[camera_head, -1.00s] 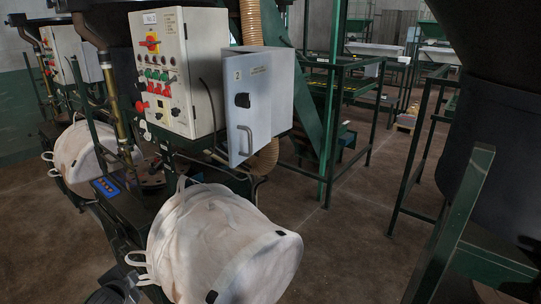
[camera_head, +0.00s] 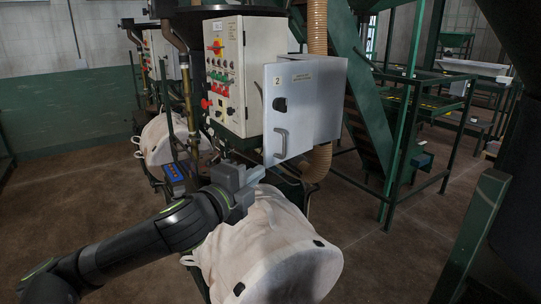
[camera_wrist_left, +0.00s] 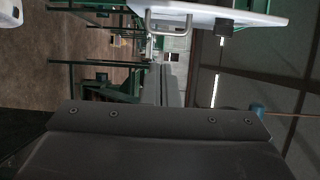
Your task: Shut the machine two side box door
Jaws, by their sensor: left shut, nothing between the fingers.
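The machine two side box door (camera_head: 304,105) is a light grey panel marked "2". It stands swung out from the side of the control box (camera_head: 228,75). It has a bent handle (camera_head: 281,143) and a black latch. My left gripper (camera_head: 258,174) is shut and empty, just below and left of the handle, in front of the box's lower edge. I cannot tell whether it touches the door. In the left wrist view the door (camera_wrist_left: 235,12) and its handle (camera_wrist_left: 168,22) show at the top, beyond the dark gripper body. My right gripper is not in view.
A white bulk bag (camera_head: 275,250) hangs right below my left gripper. Another bag (camera_head: 163,138) hangs farther left. A ribbed tan hose (camera_head: 317,165) runs behind the door. Green frames (camera_head: 400,140) stand to the right. Floor at the left is clear.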

